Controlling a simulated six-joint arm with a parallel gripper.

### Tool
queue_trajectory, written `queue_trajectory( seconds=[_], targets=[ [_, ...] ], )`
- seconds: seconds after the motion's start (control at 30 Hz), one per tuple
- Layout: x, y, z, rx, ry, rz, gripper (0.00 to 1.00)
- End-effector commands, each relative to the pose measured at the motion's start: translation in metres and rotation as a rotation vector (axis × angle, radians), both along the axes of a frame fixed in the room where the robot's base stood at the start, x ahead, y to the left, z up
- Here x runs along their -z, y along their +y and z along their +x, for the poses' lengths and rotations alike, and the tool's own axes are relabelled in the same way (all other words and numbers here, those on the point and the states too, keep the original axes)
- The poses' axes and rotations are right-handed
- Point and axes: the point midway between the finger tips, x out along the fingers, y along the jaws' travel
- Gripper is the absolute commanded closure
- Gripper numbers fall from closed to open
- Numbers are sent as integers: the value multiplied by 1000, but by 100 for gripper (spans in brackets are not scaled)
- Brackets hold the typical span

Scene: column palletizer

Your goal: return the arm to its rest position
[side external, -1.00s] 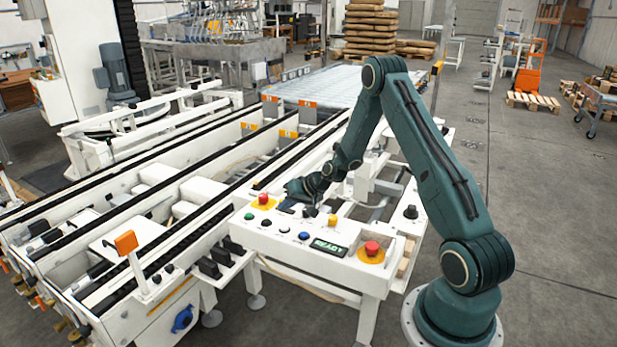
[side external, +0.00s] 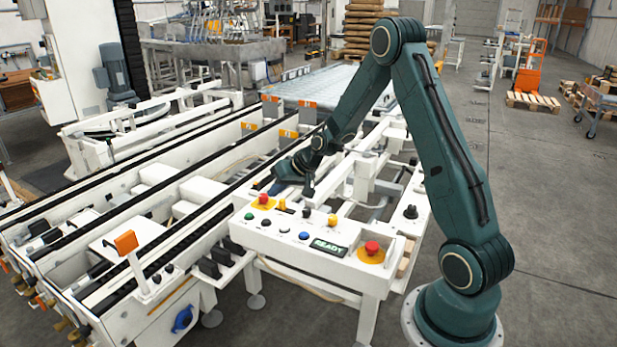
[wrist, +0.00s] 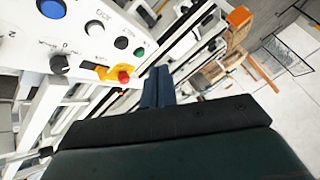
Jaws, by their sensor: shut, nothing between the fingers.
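My gripper (side external: 277,188) is over the far edge of the white control panel (side external: 290,247), just above and behind its left red button (side external: 263,199). The dark blue fingers are together with nothing between them. In the wrist view the shut gripper (wrist: 157,84) points past the same red button (wrist: 124,77) on its yellow base, apart from it. My arm is bent, with its elbow high and its forearm reaching down to the left. The fingertips are small in the side view, so their exact height is hard to tell.
The panel carries a READY display (side external: 328,247), a right red button (side external: 371,248), a yellow button (side external: 332,220) and a black knob (side external: 409,212). White conveyor rails (side external: 160,230) lie left of it. Open floor lies right.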

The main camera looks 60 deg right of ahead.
Motion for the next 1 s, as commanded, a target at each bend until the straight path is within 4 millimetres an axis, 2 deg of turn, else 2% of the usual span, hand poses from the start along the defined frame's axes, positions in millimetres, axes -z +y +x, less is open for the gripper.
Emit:
queue_trajectory(
  seconds=[0.03,0.1,0.27,0.5,0.77,1.0],
  targets=[
    [-14,10,-2,-23,3,-18,100],
    [-29,21,-7,-49,16,-39,100],
    [-62,48,-21,-107,43,-86,100],
    [-105,85,-52,-180,79,-155,100],
    [-144,121,-94,-243,113,-224,100],
    [-172,148,-141,-290,138,-280,100]
  ],
)
